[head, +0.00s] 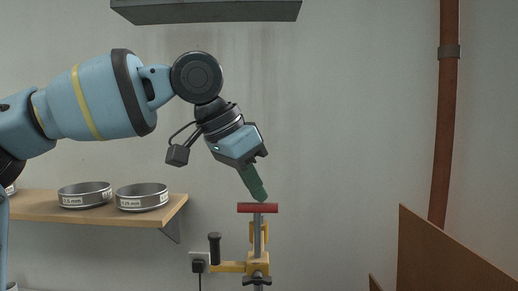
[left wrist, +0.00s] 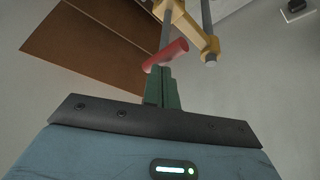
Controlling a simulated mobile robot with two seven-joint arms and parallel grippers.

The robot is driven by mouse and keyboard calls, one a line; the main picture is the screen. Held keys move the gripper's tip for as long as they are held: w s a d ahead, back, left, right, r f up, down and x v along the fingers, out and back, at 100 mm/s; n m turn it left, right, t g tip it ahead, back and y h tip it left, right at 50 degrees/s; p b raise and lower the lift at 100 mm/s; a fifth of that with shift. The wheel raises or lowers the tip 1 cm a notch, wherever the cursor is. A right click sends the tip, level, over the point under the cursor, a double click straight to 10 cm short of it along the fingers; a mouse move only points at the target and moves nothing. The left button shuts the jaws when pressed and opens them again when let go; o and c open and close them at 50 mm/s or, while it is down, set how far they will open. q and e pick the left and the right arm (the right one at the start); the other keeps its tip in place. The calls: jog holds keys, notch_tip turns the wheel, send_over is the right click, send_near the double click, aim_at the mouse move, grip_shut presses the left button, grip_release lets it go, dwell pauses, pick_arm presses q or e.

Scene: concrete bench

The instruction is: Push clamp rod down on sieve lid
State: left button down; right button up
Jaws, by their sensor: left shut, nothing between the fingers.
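The clamp rod stands upright with a red crossbar handle (head: 258,208) on top and a grey shaft (head: 259,236) running down into a yellow clamp body (head: 257,264). My left gripper (head: 262,199) is shut and empty, its green fingers pointing down just above the red handle. In the left wrist view the fingertips (left wrist: 162,72) meet the red handle (left wrist: 166,54) in the picture; whether they touch cannot be told. The grey shaft (left wrist: 167,25) and yellow clamp body (left wrist: 190,25) show beyond. The sieve lid is not visible. My right gripper is not in view.
A wooden shelf (head: 95,207) at left holds sieves (head: 142,197). Brown panels (head: 445,255) rise at lower right, near a brown pipe (head: 446,120). A grey slab (head: 205,11) hangs overhead. The space right of the clamp is clear.

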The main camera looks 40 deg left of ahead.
pick_arm(q)
notch_tip(320, 180, up, 7)
dwell(1.1)
dwell(0.5)
